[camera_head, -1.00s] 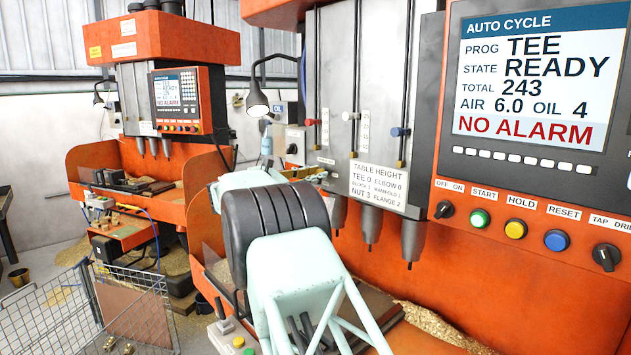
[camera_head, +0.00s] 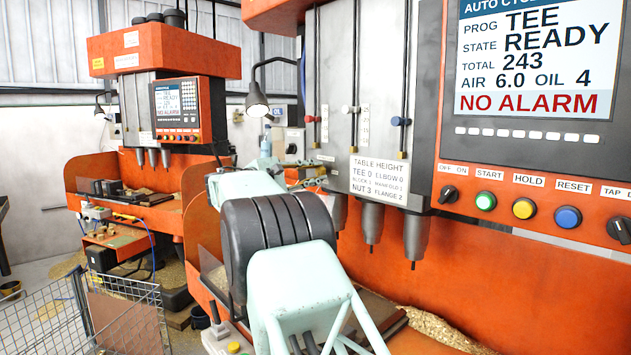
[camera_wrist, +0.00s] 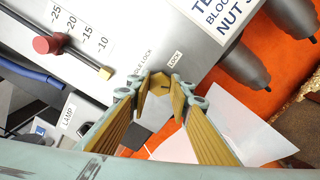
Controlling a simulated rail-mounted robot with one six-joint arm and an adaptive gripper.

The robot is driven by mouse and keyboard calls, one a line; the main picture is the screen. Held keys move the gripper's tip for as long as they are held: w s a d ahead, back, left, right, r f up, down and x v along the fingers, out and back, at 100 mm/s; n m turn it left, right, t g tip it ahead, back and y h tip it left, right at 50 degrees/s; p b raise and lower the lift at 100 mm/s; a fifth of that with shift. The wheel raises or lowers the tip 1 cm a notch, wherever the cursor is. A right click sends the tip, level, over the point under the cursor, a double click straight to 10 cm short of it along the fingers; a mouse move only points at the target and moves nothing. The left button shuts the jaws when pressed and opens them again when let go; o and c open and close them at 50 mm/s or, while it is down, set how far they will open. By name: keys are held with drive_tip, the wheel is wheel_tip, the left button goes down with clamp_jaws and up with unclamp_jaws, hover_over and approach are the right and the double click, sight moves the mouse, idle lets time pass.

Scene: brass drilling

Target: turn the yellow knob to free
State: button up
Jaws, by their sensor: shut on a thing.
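No "free" label is readable. In the head view my gripper (camera_head: 308,181) meets the machine front left of the table height sign (camera_head: 379,180). The knob is too small to make out there.
A red slider knob (camera_wrist: 47,44) and a blue hose (camera_wrist: 30,70) are near the fingers. Spindles (camera_head: 372,218) hang right of my gripper. The control panel (camera_head: 530,195) reads READY and NO ALARM.

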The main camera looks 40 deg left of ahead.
drive_tip(key=m+b, duration=0.1)
drive_tip(key=m, duration=0.1)
drive_tip(key=m+b, duration=0.1)
drive_tip(key=b, duration=0.1)
drive_tip(key=shift+f+m, duration=0.2)
drive_tip(key=shift+m, duration=0.2)
drive_tip(key=shift+m+b, duration=0.55)
drive_tip(key=shift+m, duration=0.25)
drive_tip(key=shift+r, duration=0.1)
drive_tip(key=o, duration=0.8)
drive_tip(key=shift+o, duration=0.2)
drive_tip(key=shift+s, duration=0.15)
drive_tip(key=s+a, duration=0.1)
drive_tip(key=s, duration=1)
drive_tip(key=shift+s+a, duration=0.15)
drive_tip(key=shift+s, duration=0.15)
